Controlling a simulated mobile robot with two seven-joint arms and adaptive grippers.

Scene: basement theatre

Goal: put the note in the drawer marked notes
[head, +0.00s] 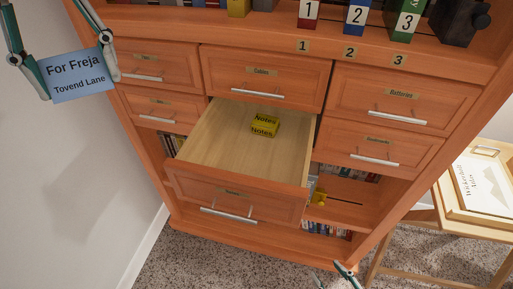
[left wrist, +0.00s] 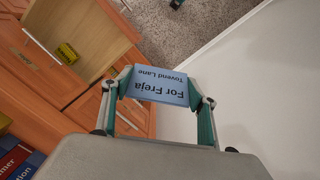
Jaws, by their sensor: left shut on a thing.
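The note, a blue card (head: 78,75) reading "For Freja, Tovend Lane", is held at its two side edges between the fingers of my left gripper (head: 71,74). It is in the air, left of the cabinet. The left wrist view also shows the note (left wrist: 160,87) between the fingertips. The tag on that drawer's front is too small to read. Only a tip of my right gripper (head: 347,273) shows at the bottom edge.
The orange wooden cabinet (head: 255,75) has several closed drawers with tags such as "Batteries". Numbered binders (head: 356,18) stand on its top. A white wall is at the left.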

